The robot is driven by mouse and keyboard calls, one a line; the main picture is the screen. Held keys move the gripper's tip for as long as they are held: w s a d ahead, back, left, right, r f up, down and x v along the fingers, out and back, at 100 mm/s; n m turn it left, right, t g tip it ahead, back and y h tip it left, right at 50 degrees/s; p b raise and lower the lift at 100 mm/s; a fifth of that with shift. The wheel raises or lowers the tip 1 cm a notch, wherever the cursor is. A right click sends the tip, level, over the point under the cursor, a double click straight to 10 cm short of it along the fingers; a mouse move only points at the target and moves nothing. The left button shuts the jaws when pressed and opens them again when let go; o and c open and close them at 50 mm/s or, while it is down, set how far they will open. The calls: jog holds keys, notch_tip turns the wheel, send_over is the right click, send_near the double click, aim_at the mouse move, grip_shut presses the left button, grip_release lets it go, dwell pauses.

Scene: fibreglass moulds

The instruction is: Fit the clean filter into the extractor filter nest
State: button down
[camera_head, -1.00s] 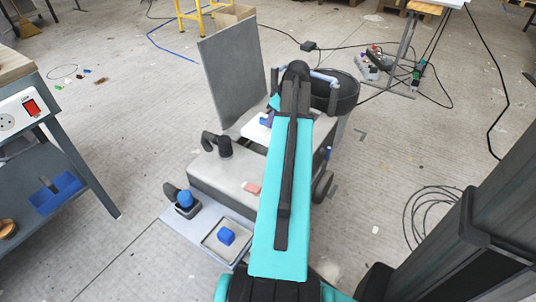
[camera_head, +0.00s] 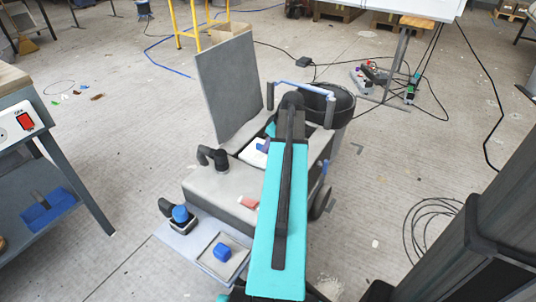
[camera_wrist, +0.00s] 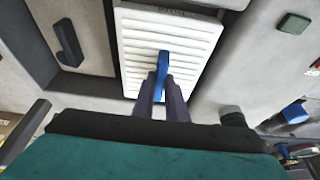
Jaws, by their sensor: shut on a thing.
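The clean filter (camera_wrist: 190,42) is a white ribbed panel with an upright blue handle (camera_wrist: 163,65). My gripper (camera_wrist: 160,88) is shut on this handle. In the head view a white part of the filter (camera_head: 254,154) shows beside my teal arm, over the far part of the grey extractor (camera_head: 215,188); the arm hides the rest. In the wrist view a dark recess edge (camera_wrist: 35,55) of the extractor runs left of the filter. The filter covers the nest, so I cannot tell whether it is seated or held just above.
A grey panel (camera_head: 228,90) stands upright behind the extractor, and a black bin (camera_head: 343,103) is at its right. A reddish block (camera_head: 248,202) lies on the extractor top.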

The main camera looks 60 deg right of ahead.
jog(key=shift+f+b, duration=0.6)
jog(key=shift+f, duration=1.25)
jog(key=shift+f, duration=0.1)
jog(key=c, duration=1.8)
grip_release()
jog(key=shift+o, duration=0.2)
jog(key=p+v, duration=0.3)
jog(key=v, duration=0.9)
